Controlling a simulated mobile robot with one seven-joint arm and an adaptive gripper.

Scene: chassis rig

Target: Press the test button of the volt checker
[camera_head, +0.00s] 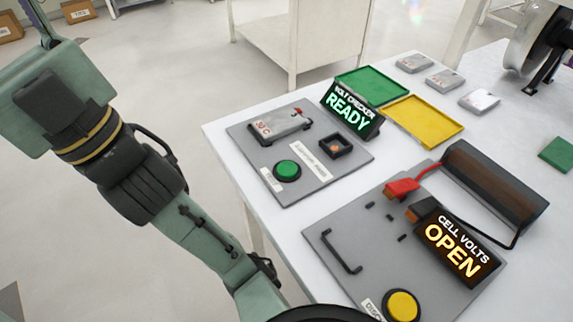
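The volt checker (331,176) is a grey plate on the white table, near its left corner. Its green round test button (287,170) sits at the plate's front left, with a small white label beside it. Its tilted display (351,109) reads "VOLT CHECKER READY" in green. A grey cell (279,124) with red marks lies in a black holder on the plate. A small black square socket (336,146) is right of the button. My arm crosses the left side of the view, apart from the checker. My gripper's fingers are not in view.
Green (372,86) and yellow (425,121) trays and several cells lie behind. Floor is free left of the table.

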